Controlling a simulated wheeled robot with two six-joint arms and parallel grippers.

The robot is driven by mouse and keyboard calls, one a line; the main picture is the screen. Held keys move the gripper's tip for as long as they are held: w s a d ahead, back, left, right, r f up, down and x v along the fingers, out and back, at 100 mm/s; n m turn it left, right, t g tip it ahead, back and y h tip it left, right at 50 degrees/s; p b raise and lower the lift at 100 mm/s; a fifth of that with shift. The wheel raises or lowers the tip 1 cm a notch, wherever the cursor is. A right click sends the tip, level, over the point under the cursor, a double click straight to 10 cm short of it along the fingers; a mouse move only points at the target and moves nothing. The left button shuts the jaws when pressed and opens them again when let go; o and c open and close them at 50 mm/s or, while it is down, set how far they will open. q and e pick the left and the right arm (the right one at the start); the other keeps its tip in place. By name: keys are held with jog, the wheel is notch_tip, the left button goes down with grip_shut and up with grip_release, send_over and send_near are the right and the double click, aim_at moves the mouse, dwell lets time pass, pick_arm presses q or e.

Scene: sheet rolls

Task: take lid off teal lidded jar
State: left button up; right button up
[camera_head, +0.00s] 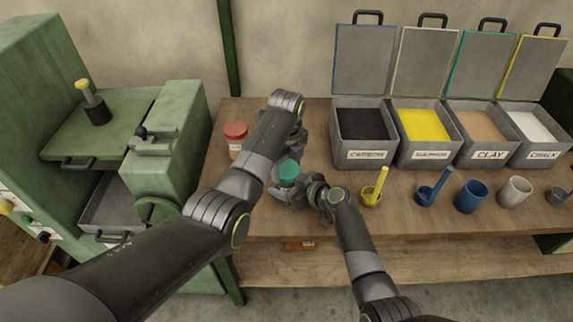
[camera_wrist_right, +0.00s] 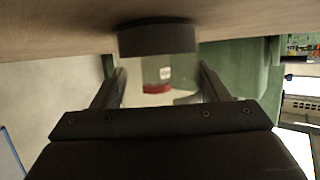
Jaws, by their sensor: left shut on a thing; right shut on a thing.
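The teal lidded jar stands at the table's front, left of the bins. Its teal lid (camera_head: 289,171) shows between my two grippers in the head view, and the lid seems to sit on the jar. My left gripper (camera_head: 287,161) reaches over it from behind and is shut on the lid; its fingertips are mostly hidden by the arm. My right gripper (camera_head: 295,192) is shut on the jar's body from the front right. In the right wrist view, the clear jar (camera_wrist_right: 188,92) with a dark round base part (camera_wrist_right: 157,38) stands between the fingers (camera_wrist_right: 160,88).
A red-lidded jar (camera_head: 236,130) stands behind to the left. Open-lidded bins (camera_head: 364,150) line the back. A green machine (camera_head: 165,130) is on the left.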

pick_arm(q)
jog(key=n, duration=0.4)
jog(key=shift+n, duration=0.3)
jog(key=n, duration=0.5)
jog(key=o, duration=1.1)
jog(key=shift+r, duration=0.1)
